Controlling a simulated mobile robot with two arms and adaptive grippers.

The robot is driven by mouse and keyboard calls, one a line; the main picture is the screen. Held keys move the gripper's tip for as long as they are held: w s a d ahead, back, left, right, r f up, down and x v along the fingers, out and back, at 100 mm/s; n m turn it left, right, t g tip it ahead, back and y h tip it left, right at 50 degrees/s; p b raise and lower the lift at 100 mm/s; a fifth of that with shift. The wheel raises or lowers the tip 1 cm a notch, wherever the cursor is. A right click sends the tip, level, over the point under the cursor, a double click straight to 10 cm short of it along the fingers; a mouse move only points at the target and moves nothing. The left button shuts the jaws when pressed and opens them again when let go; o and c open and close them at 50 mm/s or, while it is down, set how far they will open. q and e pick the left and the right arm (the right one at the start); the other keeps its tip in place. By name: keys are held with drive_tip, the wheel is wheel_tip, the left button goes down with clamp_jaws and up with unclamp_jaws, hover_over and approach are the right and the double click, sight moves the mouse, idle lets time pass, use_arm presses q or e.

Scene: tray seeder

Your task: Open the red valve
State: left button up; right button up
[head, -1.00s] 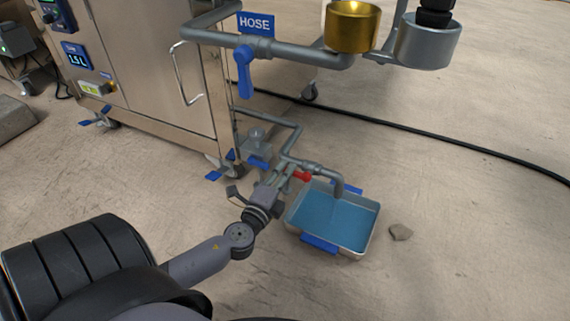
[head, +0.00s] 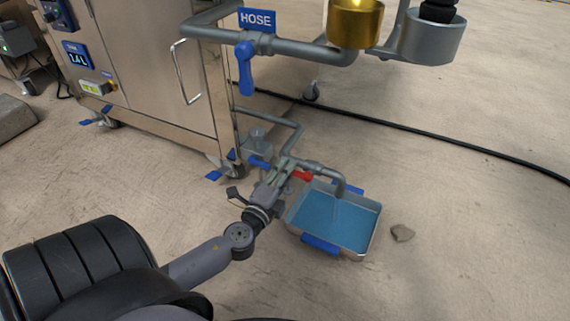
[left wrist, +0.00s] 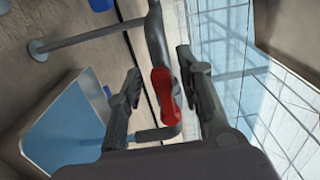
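The red valve handle (head: 302,176) sits on a low grey pipe whose spout bends down over a metal tray (head: 377,226) of blue water. My left gripper (head: 284,172) is at the valve, just left of the red handle in the head view. In the left wrist view the red handle (left wrist: 163,95) lies between the two spread fingers of my left gripper (left wrist: 160,85), with gaps on both sides. The handle's far end meets the grey pipe. My right gripper is not in view.
A steel cabinet (head: 165,75) with a display reading about 1.4 L stands behind. A blue lever (head: 245,68) hangs under the HOSE sign (head: 257,18). A gold cup (head: 354,25) is at the top.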

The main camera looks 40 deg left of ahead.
use_arm(q)
drive_tip(key=shift+s+d, duration=0.1)
drive_tip(key=shift+s, duration=0.05)
drive_tip(key=v, duration=1.1)
drive_tip(key=shift+s, duration=0.35)
